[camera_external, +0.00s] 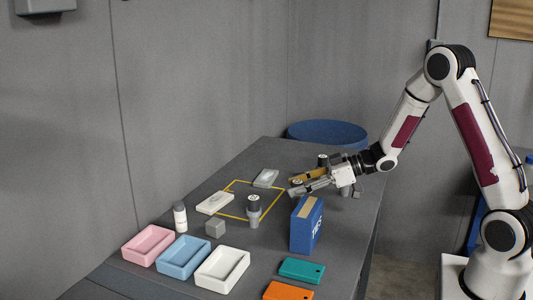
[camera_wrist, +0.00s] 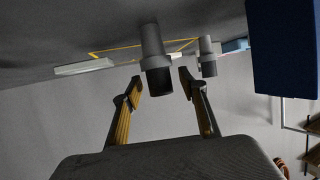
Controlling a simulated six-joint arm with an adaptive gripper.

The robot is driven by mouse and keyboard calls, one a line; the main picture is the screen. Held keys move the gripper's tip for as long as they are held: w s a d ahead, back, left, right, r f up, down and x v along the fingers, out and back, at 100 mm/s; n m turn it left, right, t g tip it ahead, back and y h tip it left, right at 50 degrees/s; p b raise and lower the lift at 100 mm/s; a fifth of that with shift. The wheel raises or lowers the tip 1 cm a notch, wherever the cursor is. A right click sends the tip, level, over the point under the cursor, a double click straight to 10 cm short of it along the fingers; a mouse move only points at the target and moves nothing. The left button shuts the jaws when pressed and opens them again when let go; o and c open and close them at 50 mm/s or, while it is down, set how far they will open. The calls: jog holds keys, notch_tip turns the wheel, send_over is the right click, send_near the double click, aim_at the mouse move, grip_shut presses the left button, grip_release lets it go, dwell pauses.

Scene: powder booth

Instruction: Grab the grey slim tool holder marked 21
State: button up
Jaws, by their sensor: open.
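Grey tool holders with dark ends stand on the table; I cannot read any number, so I cannot tell which is marked 21. My gripper (camera_external: 302,188) is open and low over the table, fingers pointing left. In the wrist view, which is upside down, one holder (camera_wrist: 154,55) appears ahead of the gap between my fingertips (camera_wrist: 161,86), with nothing gripped. It seems to be the holder (camera_external: 297,182) partly hidden by my fingers outside. A second holder (camera_wrist: 208,58) is farther off, seemingly the fully visible one (camera_external: 253,211). A third (camera_external: 323,160) is behind my gripper.
A tall blue box (camera_external: 307,228) stands close to my gripper, at the right in the wrist view (camera_wrist: 284,45). Pale blocks (camera_external: 215,202) (camera_external: 266,178) lie by the yellow outline (camera_external: 232,185). Pink (camera_external: 130,249), blue (camera_external: 163,264) and white (camera_external: 204,281) trays line the near left.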

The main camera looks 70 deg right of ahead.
grip_shut()
jog(key=shift+r, duration=0.15)
jog(key=shift+r, duration=4.9)
